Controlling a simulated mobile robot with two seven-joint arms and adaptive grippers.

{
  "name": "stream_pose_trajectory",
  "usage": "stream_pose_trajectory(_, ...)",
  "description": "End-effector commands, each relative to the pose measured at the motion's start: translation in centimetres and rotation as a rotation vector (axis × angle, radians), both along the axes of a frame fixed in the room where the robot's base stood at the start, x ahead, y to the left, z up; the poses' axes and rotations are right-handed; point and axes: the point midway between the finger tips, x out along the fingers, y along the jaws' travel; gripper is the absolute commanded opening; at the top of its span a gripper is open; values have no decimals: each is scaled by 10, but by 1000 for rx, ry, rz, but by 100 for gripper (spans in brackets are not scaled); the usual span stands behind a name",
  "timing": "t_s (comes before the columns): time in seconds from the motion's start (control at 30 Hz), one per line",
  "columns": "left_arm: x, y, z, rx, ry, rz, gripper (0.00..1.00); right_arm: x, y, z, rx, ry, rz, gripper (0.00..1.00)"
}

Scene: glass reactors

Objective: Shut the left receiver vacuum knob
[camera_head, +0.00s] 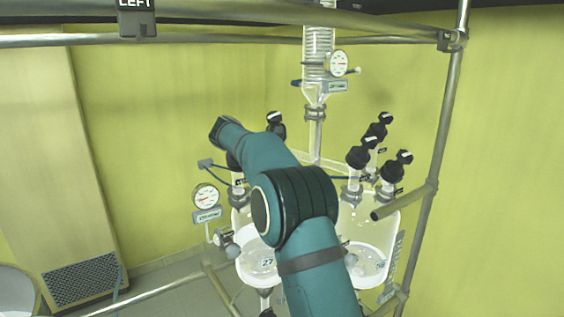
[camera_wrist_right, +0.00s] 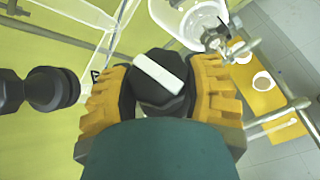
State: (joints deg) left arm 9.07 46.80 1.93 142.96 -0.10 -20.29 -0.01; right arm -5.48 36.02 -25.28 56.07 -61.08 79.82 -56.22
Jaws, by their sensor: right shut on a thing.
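In the right wrist view, a black faceted knob (camera_wrist_right: 162,92) with a white bar on top sits between the orange fingers of my right gripper (camera_wrist_right: 161,88). The fingers are shut on its sides, and the white bar runs diagonally from upper left to lower right. In the head view, my teal right arm reaches over the left glass receiver (camera_head: 257,262), and its hand and the held knob are mostly hidden behind the arm. The right glass receiver (camera_head: 372,262) stands beside it. My left gripper is in neither view.
Another black knob (camera_wrist_right: 48,90) lies left of the gripper in the wrist view. In the head view, several black valve knobs stand over the right receiver, with one knob (camera_head: 276,122) behind my arm. A gauge (camera_head: 206,196), a condenser (camera_head: 317,50) and metal frame rails (camera_head: 447,120) surround the arm.

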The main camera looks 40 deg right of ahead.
Motion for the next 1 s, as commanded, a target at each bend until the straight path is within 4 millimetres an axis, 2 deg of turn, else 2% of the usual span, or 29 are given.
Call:
stream_pose_trajectory(0.4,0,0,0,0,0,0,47,0,0,0,4,0,-2,15)
stream_pose_trajectory(0.43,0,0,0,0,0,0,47,0,0,0,4,0,-2,64)
stream_pose_trajectory(0.5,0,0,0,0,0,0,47,0,0,0,4,0,-2,84)
stream_pose_trajectory(0.83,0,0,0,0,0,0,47,0,1,1,3,0,-2,84)
stream_pose_trajectory(1.0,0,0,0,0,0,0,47,2,15,10,4,-2,1,84)
